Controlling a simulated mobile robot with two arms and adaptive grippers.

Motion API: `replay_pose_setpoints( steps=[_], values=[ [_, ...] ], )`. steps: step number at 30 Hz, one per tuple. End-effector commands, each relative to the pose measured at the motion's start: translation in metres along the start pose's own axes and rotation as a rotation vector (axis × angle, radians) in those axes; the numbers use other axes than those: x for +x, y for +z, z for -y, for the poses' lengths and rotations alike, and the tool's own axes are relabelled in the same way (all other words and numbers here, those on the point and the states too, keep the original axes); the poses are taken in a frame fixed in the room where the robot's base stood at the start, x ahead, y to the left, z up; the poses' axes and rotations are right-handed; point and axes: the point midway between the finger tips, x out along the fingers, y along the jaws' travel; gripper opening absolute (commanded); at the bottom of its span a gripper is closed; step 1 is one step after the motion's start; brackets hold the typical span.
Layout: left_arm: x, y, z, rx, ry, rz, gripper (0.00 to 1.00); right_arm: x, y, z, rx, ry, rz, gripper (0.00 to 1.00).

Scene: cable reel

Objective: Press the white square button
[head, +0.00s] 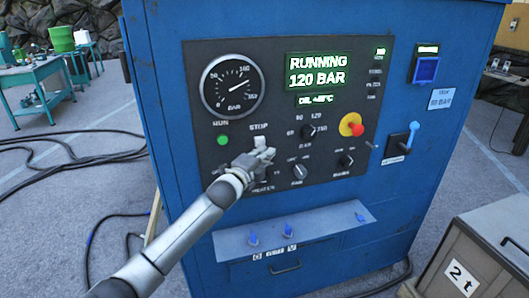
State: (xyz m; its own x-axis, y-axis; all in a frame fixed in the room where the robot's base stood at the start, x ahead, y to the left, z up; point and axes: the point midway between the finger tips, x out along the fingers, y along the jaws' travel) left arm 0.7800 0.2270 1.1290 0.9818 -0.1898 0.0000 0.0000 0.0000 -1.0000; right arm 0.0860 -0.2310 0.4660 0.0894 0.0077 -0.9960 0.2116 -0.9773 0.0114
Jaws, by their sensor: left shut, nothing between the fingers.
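The blue cabinet (165,60) carries a dark control panel (275,65). My left gripper (263,149) is shut, with nothing visible in it. It is in front of the panel, just below the STOP label (258,127). I cannot make out a white square button; the spot under the STOP label is covered by my gripper. Whether the fingertips touch the panel cannot be told. A round green button (223,140) sits under the RUN label, left of my gripper. The display (318,72) reads RUNNING, 120 BAR. My right gripper is not in view.
A red emergency knob on yellow (351,125) and several black rotary knobs are right of my gripper. A pressure gauge (232,87) is above. A sloped shelf (230,243) juts out below. A crate marked 2t (485,245) stands at right; black cables lie at left.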

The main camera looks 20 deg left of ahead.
Motion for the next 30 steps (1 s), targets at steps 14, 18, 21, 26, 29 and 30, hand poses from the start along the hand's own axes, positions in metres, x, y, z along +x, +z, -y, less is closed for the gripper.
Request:
replay_pose_setpoints(
  steps=[14,18,21,26,29,30],
  values=[
    [0.006,0.006,0.0,0.003,0.0,0.0,0.0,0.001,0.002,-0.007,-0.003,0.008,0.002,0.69],
    [0.011,0.011,0.0,0.001,0.0,0.001,0.0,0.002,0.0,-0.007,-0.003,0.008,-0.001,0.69],
    [0.011,0.013,0.001,0.001,-0.001,0.003,0.0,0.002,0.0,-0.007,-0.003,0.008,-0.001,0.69],
    [0.011,0.015,0.002,0.002,-0.002,0.007,0.0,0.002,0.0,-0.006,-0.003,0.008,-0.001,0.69],
    [0.011,0.015,0.004,0.002,-0.003,0.007,0.0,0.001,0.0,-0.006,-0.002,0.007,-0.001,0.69],
    [0.011,0.015,0.004,0.002,-0.004,0.007,0.0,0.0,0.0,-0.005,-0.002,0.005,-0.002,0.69]
  ],
)
